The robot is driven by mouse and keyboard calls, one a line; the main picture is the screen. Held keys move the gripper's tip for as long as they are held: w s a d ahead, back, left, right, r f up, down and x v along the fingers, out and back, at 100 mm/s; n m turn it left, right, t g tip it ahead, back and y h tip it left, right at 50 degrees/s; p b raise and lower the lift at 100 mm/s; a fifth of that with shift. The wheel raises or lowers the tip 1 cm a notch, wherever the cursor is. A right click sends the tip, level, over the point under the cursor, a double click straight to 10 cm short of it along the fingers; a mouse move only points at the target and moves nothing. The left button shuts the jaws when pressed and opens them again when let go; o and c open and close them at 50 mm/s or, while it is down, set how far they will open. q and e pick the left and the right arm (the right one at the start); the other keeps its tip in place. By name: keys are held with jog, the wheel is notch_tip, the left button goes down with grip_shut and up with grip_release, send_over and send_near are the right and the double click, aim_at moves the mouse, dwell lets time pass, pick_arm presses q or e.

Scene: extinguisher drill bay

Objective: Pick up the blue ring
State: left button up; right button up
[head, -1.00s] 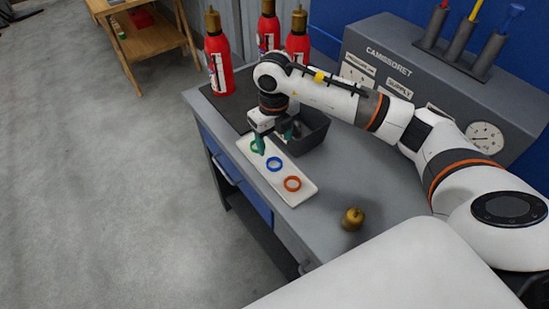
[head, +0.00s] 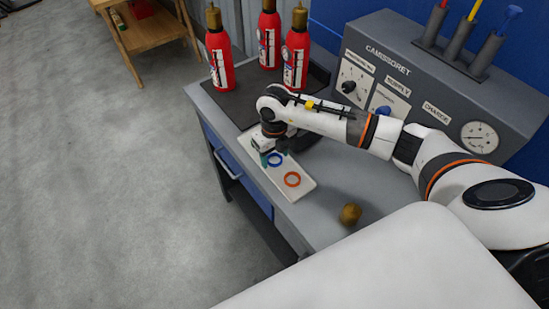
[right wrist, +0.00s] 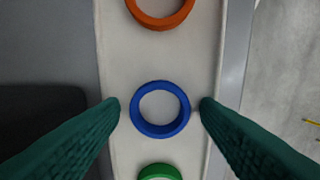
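The blue ring (head: 275,160) lies flat on the white tray (head: 300,193) on the workbench. In the right wrist view the blue ring (right wrist: 160,109) sits between the two green fingertips of my right gripper (right wrist: 160,108), with gaps on both sides. The right gripper (head: 274,157) is open and points down over the tray; its height above the ring is hard to tell. The orange ring (head: 292,179) lies on the tray nearer me. The green ring (right wrist: 159,173) is partly cut off in the right wrist view and hidden in the head view. My left gripper is not in view.
Several red extinguishers (head: 220,62) stand on a dark mat at the back left of the bench. A grey panel with a gauge (head: 480,137) stands behind my right arm. A brass fitting (head: 350,214) lies at the front. A dark bin beside the tray is mostly hidden by my arm.

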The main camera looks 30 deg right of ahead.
jog(key=c, duration=0.8)
jog(key=shift+o, duration=0.2)
